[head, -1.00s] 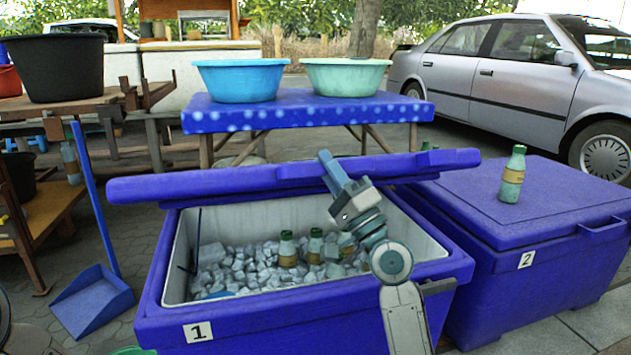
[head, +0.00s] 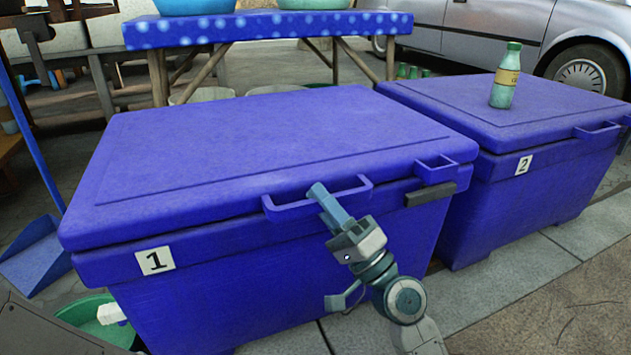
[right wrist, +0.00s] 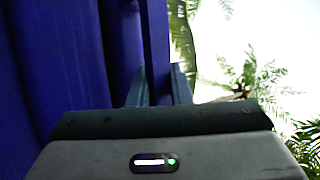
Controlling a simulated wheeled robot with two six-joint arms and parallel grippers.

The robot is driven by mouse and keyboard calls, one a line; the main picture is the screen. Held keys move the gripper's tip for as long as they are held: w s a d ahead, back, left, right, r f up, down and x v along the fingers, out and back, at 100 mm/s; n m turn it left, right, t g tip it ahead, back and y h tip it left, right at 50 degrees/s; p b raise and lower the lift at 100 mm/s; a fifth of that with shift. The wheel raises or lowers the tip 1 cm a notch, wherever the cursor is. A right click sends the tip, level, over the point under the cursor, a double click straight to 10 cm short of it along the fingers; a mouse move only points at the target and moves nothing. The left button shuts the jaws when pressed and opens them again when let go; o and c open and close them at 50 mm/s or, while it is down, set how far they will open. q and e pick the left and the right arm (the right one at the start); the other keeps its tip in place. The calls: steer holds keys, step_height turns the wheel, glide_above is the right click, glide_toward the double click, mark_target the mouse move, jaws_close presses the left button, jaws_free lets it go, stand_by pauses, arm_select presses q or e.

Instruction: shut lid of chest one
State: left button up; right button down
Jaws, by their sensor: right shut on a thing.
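Chest one (head: 215,290) is a blue cooler with a "1" label on its front, at the middle of the head view. Its blue lid (head: 250,145) lies flat over the top, hiding the ice and bottles inside. A dark line runs under the lid's front edge; I cannot tell whether a thin gap is left. My right gripper (head: 325,200) is shut on the lid's front handle (head: 285,212). In the right wrist view, the handle bar (right wrist: 155,40) stands between the two fingertips (right wrist: 160,85). My left gripper is out of view.
Chest two (head: 500,205), lid down, stands to the right with a green bottle (head: 506,78) on top. A blue spotted table (head: 270,28) is behind. A blue dustpan (head: 38,260) and a green basin (head: 85,318) are at the left. Paving at the front right is clear.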

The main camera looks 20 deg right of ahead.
steer(key=shift+s+d+f, duration=0.1)
steer(key=shift+f, duration=0.65)
steer(key=c, duration=1.3)
jaws_free()
steer(key=shift+f, duration=0.1)
steer(key=shift+c, duration=0.2)
steer(key=shift+s, duration=0.1)
steer(key=v, duration=0.7)
steer(key=shift+s, duration=0.15)
